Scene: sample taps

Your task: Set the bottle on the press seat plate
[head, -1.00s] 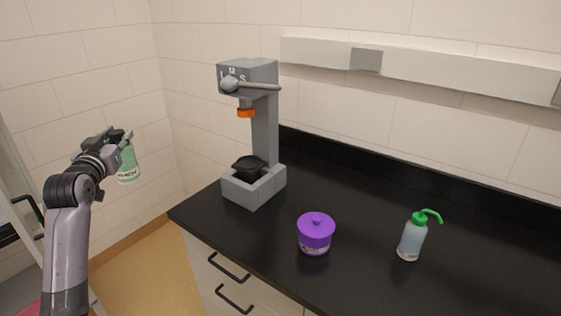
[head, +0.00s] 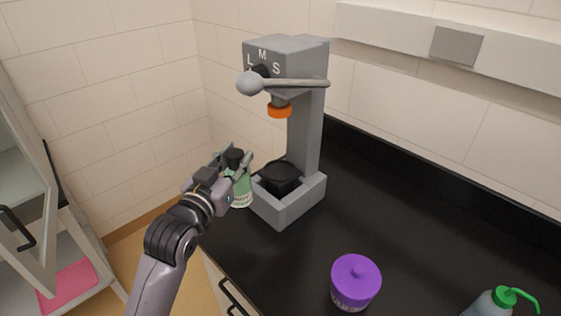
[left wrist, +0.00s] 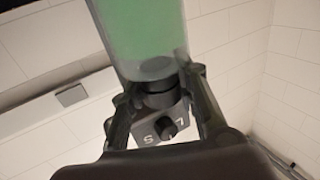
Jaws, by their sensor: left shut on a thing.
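My left gripper (head: 234,166) is shut on the bottle (head: 242,190), a pale green see-through one with a dark cap and a label. The bottle is held roughly upright beside the front left of the press base, off the seat. In the left wrist view the green bottle (left wrist: 145,30) shows at the top between the fingers. The grey press (head: 305,120) stands at the counter's left end, with an orange tip (head: 280,110) under its head. Its black round seat plate (head: 281,175) lies in the grey base and looks empty. My right gripper is out of view.
A purple lidded jar (head: 355,281) stands on the black counter (head: 405,215) right of the press. A wash bottle with a green spout (head: 506,296) is at the lower right. The press lever (head: 295,84) sticks out across its head. An open cabinet (head: 35,200) stands at left.

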